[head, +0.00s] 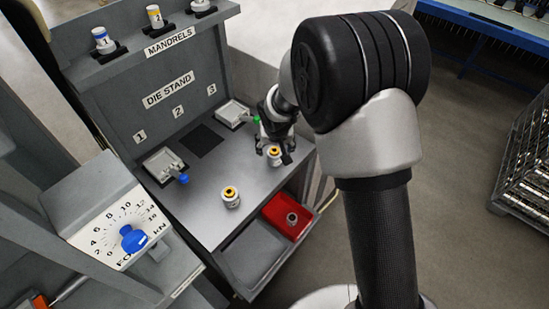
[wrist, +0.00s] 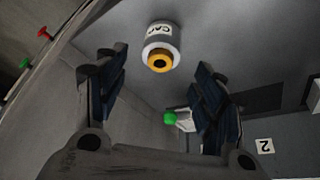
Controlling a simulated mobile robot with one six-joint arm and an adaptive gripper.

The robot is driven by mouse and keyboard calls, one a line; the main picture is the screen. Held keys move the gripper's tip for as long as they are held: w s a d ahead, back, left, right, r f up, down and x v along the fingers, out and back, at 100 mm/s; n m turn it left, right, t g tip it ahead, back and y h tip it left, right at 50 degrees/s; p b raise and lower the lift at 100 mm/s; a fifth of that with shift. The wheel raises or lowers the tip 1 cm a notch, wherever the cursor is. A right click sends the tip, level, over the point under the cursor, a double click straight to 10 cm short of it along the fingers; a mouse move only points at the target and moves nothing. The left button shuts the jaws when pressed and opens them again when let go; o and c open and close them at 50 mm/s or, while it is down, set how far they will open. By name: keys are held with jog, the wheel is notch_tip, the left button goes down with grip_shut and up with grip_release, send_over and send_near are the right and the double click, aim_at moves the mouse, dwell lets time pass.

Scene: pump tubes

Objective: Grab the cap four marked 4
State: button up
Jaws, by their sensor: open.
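A white cap with an orange-yellow ring (head: 274,154) stands on the grey bench at my gripper (head: 274,149). In the wrist view this cap (wrist: 162,38) shows the letters "CA" and part of another; its number cannot be read. My gripper (wrist: 161,60) is open, with one finger on each side of the cap's line and the cap at or just beyond the fingertips; contact cannot be told. A similar cap (head: 231,198) stands on the bench, left and nearer. No mark 4 is legible on either cap.
A red bin (head: 275,211) holding a grey part (head: 292,219) and an empty grey bin (head: 252,250) lie at the front edge. A blue-knobbed clamp (head: 165,166) and a green-knobbed fixture (head: 233,113) flank a dark square. Mandrels stand on the shelf above.

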aim_at(274, 150)
jog(key=b+x, duration=0.1)
jog(key=x, duration=0.4)
jog(key=shift+s+f+b, duration=0.1)
jog(key=shift+s+b, duration=0.05)
jog(key=shift+b, duration=0.15)
jog(key=c, duration=1.2)
jog(key=shift+c, duration=0.5)
